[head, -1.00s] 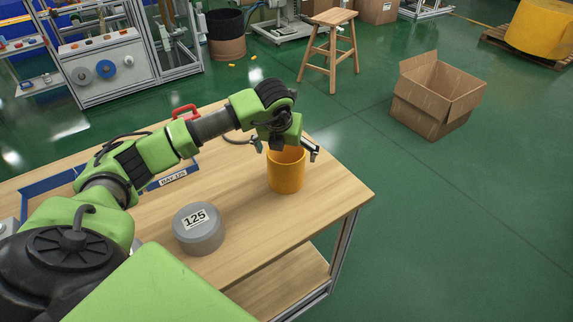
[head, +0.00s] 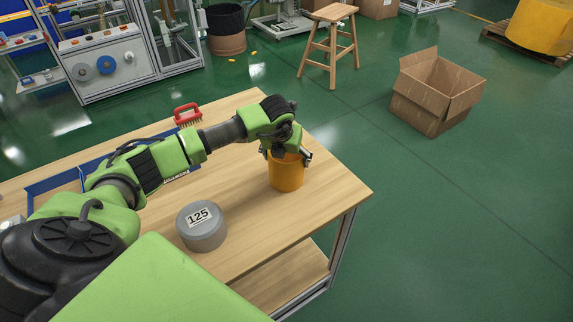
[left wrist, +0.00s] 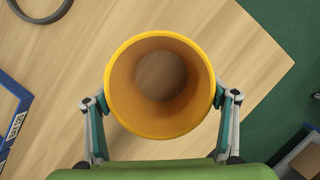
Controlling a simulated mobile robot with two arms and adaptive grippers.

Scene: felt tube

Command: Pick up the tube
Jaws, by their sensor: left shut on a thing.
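The tube (head: 287,174) is a short orange cylinder standing upright on the wooden table, near its right corner. In the left wrist view the tube (left wrist: 109,82) shows from above with its mouth open and a brownish inside. My left gripper (head: 287,156) is over the top of the tube, shut on it. In the left wrist view my left gripper (left wrist: 160,102) has one finger against each outer side of the tube. I cannot tell whether the tube's base touches the table. My right gripper is not in view.
A grey round weight (head: 201,227) marked 125 stands on the table (head: 262,238) nearer me. A red-handled brush (head: 187,114) lies at the back edge. A blue-edged tray (head: 52,181) is at left. An open cardboard box (head: 436,95) and wooden stool (head: 330,45) stand on the floor.

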